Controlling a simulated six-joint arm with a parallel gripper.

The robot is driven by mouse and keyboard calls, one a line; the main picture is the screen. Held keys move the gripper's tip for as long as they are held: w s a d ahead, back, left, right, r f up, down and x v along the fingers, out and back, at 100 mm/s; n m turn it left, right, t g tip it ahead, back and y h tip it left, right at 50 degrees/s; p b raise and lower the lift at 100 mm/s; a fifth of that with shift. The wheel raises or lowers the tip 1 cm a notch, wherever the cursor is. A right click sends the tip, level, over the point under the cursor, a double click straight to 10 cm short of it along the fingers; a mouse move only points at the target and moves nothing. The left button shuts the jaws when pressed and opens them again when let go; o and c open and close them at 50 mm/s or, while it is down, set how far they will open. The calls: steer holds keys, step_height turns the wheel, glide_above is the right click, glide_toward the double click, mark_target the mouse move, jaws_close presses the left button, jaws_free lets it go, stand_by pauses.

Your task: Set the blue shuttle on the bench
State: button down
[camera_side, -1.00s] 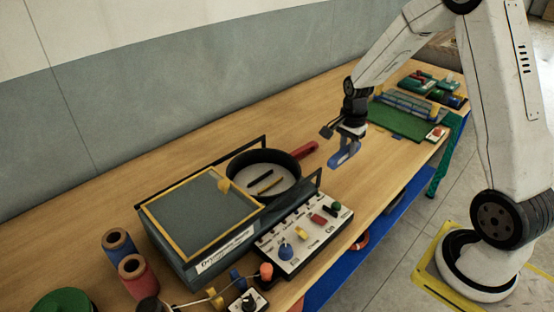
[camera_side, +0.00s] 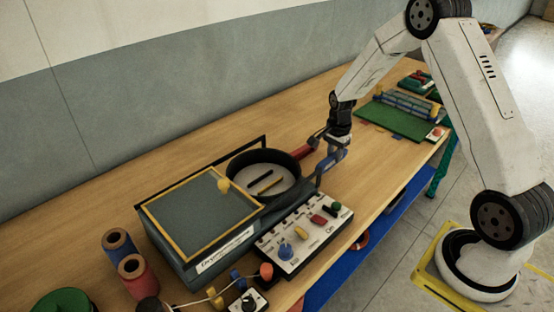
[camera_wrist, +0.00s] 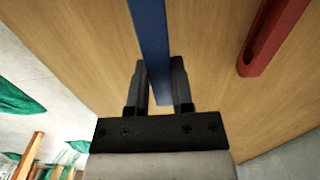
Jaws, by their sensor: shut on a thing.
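My gripper (camera_side: 338,143) is shut on the blue shuttle (camera_side: 328,161), above the bench (camera_side: 375,165) just right of the round black pan (camera_side: 238,168). In the wrist view the blue shuttle (camera_wrist: 149,35) runs up from between the two dark fingers (camera_wrist: 158,66), with bare wood on both sides. I cannot tell whether the shuttle touches the bench. The pan holds a dark strip and a yellow strip. The pan's red handle (camera_side: 303,151) is close to the gripper's left, and shows with a slot at the right in the wrist view (camera_wrist: 262,50).
A grey box with a yellow-edged lid (camera_side: 175,240) and a white control panel (camera_side: 300,240) stand left and in front. A green mat (camera_side: 385,118) with a roller rack lies behind. Red and blue spools (camera_side: 130,265) stand at the front left.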

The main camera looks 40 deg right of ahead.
mark_target(333, 162)
steer(key=shift+w+f, duration=0.1)
steer(key=shift+f, duration=1.6)
steer(key=shift+c, duration=2.4)
jaws_free()
steer(key=shift+f, duration=0.1)
step_height(333, 162, up, 12)
steer(key=shift+r, duration=0.15)
